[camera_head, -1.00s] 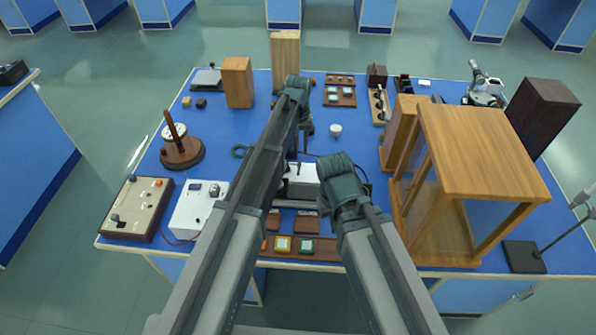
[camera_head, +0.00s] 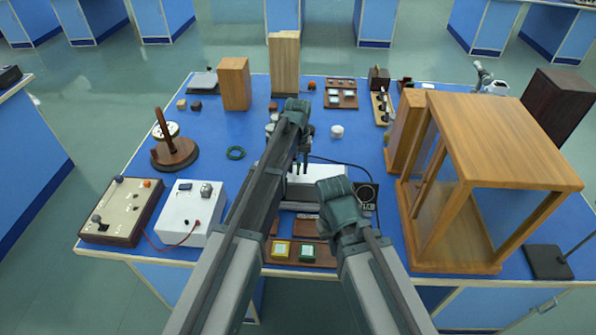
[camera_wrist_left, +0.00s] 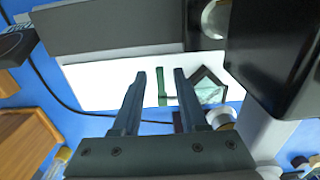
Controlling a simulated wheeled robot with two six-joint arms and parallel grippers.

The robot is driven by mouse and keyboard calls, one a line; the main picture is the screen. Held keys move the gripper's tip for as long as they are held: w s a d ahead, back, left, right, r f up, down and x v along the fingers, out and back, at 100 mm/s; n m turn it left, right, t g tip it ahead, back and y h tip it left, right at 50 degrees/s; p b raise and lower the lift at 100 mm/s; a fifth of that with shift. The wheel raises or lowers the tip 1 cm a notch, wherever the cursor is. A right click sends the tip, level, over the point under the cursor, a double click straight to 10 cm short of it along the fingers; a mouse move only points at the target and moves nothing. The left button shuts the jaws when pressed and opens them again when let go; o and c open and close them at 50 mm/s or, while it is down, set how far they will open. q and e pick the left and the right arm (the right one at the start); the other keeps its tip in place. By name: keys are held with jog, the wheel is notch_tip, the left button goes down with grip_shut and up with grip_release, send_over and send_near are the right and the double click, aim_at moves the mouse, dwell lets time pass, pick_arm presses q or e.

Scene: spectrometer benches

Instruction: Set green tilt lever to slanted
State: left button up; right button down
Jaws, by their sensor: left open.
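A thin green bar (camera_wrist_left: 162,86), seemingly the green tilt lever, stands out against a white instrument face in the left wrist view. It looks roughly upright along the picture there. My left gripper (camera_wrist_left: 156,78) is open, with its two fingers on either side of the bar in the picture; I cannot tell the depth between them. No contact shows. In the head view my left gripper (camera_head: 302,162) points down at the white instrument (camera_head: 322,182), and the lever cannot be made out. My right arm's end hides its own gripper.
A dark green diamond-shaped frame (camera_wrist_left: 209,88) sits just right of the bar. A large wooden glazed case (camera_head: 505,140) stands to the right. A dark cable (camera_wrist_left: 60,95) runs nearby.

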pick_arm(q)
grip_shut()
jog(key=shift+w+r+g, duration=0.35)
jog(key=shift+w+g, duration=0.25)
jog(key=shift+g, duration=0.3)
jog(key=shift+w+r+g, duration=0.15)
jog(key=shift+w+g, duration=0.05)
jog(key=shift+g, duration=0.6)
jog(key=shift+s+r+g, duration=0.15)
jog(key=shift+r+g, duration=0.05)
jog(key=shift+g, duration=0.2)
